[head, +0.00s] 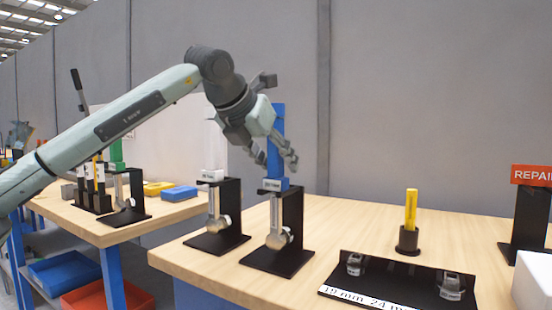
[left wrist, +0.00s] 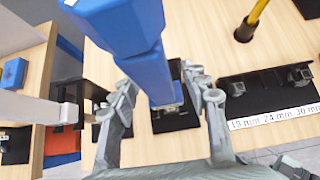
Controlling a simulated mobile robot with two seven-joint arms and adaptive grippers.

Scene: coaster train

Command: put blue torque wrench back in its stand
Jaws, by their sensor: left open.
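The blue torque wrench (head: 278,122) stands upright in a black stand (head: 293,215), its silver head hanging down inside the stand's frame. My left gripper (head: 273,157) is open at the blue handle, with its fingers on either side of it in the picture. In the left wrist view the blue wrench (left wrist: 145,60) runs down between the two spread fingers (left wrist: 165,100). Whether a finger touches the handle cannot be told. The lower part of the wrench is partly hidden there.
A white-handled wrench (head: 213,165) stands in a similar stand just left. A black socket tray (head: 410,285) with size labels lies at the front right. A yellow-handled tool (head: 411,210) stands in a black holder behind it. A red REPAIR sign (head: 531,175) is at far right.

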